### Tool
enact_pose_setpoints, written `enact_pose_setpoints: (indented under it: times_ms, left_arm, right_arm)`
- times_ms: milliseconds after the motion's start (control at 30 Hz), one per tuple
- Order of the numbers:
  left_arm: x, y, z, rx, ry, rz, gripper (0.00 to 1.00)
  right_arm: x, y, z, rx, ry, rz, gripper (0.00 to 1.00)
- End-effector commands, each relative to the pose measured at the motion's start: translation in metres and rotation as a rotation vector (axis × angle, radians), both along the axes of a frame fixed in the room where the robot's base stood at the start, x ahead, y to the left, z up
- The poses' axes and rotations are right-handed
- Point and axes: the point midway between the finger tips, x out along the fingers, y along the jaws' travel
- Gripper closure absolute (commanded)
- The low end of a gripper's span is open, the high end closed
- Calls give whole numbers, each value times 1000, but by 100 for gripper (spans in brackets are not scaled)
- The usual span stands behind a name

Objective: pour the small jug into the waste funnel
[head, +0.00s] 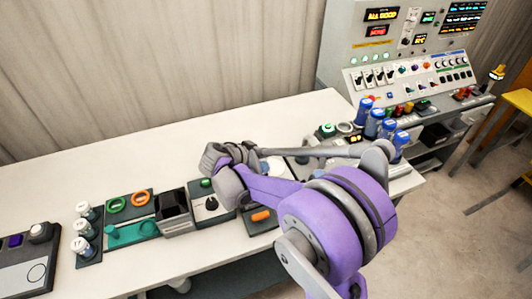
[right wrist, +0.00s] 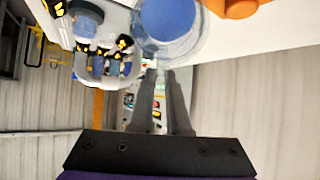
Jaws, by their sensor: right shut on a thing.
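In the right wrist view my right gripper (right wrist: 160,75) is shut, its two grey fingers close together. They meet the near side of a clear round vessel with blue contents (right wrist: 168,22), which looks like the small jug; its top is cut off by the frame edge. The exact grip point is hard to see. In the head view my purple and grey right arm crosses the table and hides the gripper and most of what it holds. A dark square open-topped box (head: 174,207) stands left of the arm; I cannot tell whether it is the waste funnel. My left gripper is not in view.
Several blue bottles (head: 374,123) stand right, before a control console (head: 410,70). The table's back strip (head: 110,150) is clear.

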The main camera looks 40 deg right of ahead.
Motion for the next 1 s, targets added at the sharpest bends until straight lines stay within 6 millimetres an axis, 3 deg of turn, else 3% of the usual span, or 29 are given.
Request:
enact_pose_setpoints:
  times_ms: [1000]
  left_arm:
    - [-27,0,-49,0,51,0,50]
  right_arm:
    - [-9,25,-4,-353,-101,0,100]
